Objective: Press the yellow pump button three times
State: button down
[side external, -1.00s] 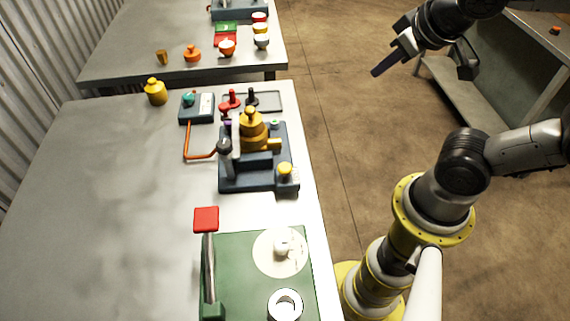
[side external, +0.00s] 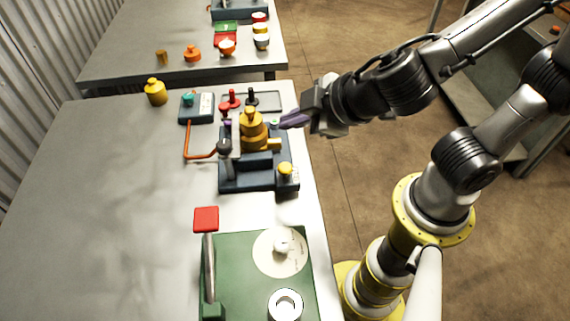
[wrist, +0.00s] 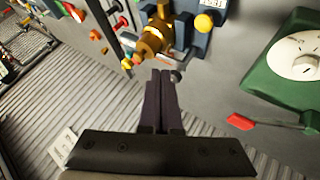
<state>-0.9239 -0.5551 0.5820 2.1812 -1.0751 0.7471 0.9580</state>
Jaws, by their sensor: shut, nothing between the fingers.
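The yellow pump button (side external: 285,168) is a small round cap at the front right corner of a dark blue pump unit (side external: 236,182) on the grey table. In the wrist view the yellow button (wrist: 204,22) shows near the top, right of the brass pump body. My gripper (side external: 284,124) is shut and empty, its purple fingers pointing left, by the brass-yellow pump body (side external: 254,132). It is behind the button in the side view and apart from it. In the wrist view the shut fingers (wrist: 160,76) point up the picture towards the pump unit; contact cannot be told.
A black-knobbed lever (side external: 224,147) stands at the pump's left. A green box (side external: 235,262) with a red-ended lever (side external: 206,219) is nearer the camera. A teal-buttoned box (side external: 196,108), red valves (side external: 231,100) and a yellow bottle (side external: 155,93) are behind. The table's left is clear.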

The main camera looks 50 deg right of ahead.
aim_at(284, 164)
dwell(0.3)
jog(key=shift+f, duration=4.4)
jog(key=shift+f, duration=0.1)
jog(key=shift+f, duration=0.3)
jog(key=shift+f, duration=0.85)
jog(key=shift+r, duration=1.25)
jog(key=shift+r, duration=2.5)
